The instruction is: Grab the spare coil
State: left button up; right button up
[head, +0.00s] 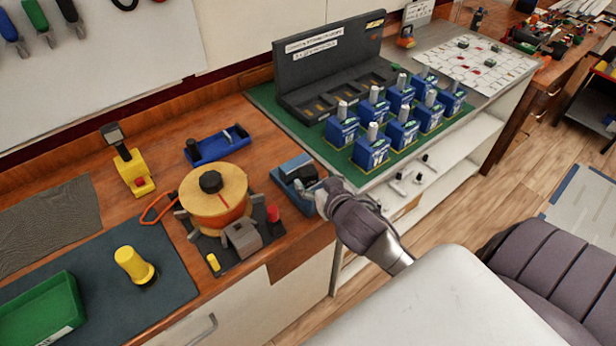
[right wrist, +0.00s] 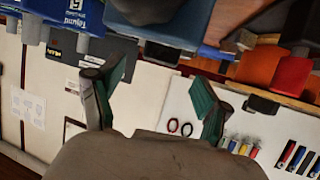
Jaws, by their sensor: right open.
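My right gripper (head: 313,194) is at the right edge of the wooden bench, by a small blue tray (head: 284,186) holding a blue-grey block (head: 297,165). In the right wrist view its two fingers (right wrist: 153,98) are spread, with nothing between them. A large orange-yellow drum (head: 228,188) with a black knob sits on a dark base left of the tray; it looks coil-like. I cannot tell for sure which thing is the spare coil. The gripper partly hides the tray's right end. My left gripper is not in view.
A red knob (head: 273,213) stands between drum and tray. Blue breakers (head: 371,150) stand in rows on a green mat (head: 318,148) at the right. Another blue tray (head: 222,148), a yellow tool (head: 131,172) and a green bin (head: 38,312) are on the bench.

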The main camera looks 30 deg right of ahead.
aim_at(309, 172)
jog(key=shift+w+f, duration=0.15)
jog(key=shift+w, duration=0.4)
jog(key=shift+w+d, duration=0.15)
jog(key=shift+w, duration=0.1)
jog(key=p+x, duration=0.1)
jog(key=x, duration=0.2)
jog(key=shift+w+d+f+p, duration=0.15)
jog(key=shift+w+p, duration=0.05)
jog(key=shift+p, duration=0.15)
jog(key=shift+w+f, duration=0.3)
jog(key=shift+w, duration=0.2)
jog(key=shift+s, duration=0.1)
jog(key=shift+c, duration=0.7)
jog(key=c, duration=1.3)
jog(key=shift+r, duration=0.1)
